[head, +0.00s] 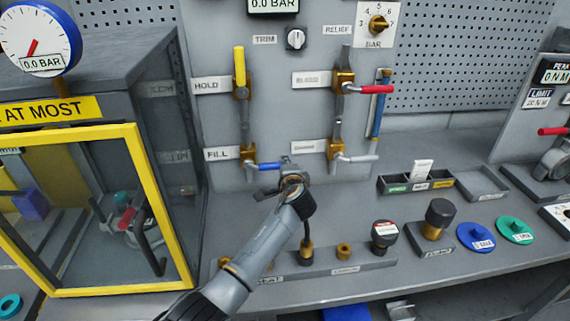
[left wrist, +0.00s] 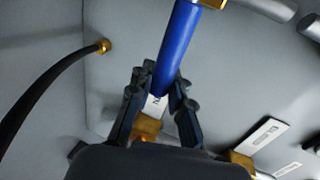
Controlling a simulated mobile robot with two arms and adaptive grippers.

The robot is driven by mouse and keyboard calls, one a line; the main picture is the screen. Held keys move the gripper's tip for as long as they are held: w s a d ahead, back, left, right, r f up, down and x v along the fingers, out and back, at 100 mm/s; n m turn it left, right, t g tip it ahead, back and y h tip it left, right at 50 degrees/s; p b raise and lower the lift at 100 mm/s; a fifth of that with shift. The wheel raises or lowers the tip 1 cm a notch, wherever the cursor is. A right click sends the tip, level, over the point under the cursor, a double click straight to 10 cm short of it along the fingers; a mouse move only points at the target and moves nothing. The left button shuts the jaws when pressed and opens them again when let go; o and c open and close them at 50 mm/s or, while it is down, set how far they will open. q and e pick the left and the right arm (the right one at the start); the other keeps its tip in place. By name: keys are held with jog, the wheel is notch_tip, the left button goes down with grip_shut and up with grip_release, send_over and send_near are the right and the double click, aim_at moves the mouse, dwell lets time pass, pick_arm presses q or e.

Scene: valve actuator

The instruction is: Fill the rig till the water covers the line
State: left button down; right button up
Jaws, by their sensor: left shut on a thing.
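The blue fill lever (head: 267,166) sticks out sideways from its brass valve, beside the FILL label (head: 217,154). My left gripper (head: 279,176) is at the lever's right end. In the left wrist view its fingers (left wrist: 160,100) are shut around the end of the blue lever (left wrist: 180,45), which carries a small white tag. A slim upright sight tube (head: 379,108) with a blue column stands right of the valves. I cannot make out a line or a clear water level on it. My right gripper is not in view.
The yellow HOLD lever (head: 239,66) points up. The red lever (head: 377,89) and the grey lever (head: 360,158) on the right stick out sideways. The dial gauge (head: 38,38) reads 0.0 BAR. A yellow-framed guard (head: 140,200) stands left of my arm. Brass fittings and knobs line the bench.

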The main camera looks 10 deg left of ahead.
pick_arm(q)
jog(key=shift+f, duration=0.25)
jog(key=c, duration=1.2)
grip_release()
jog(key=shift+s+r, duration=0.1)
jog(key=shift+s+d, duration=0.1)
jog(key=shift+s, duration=0.05)
jog(key=v, duration=1.1)
jog(key=shift+s, duration=0.25)
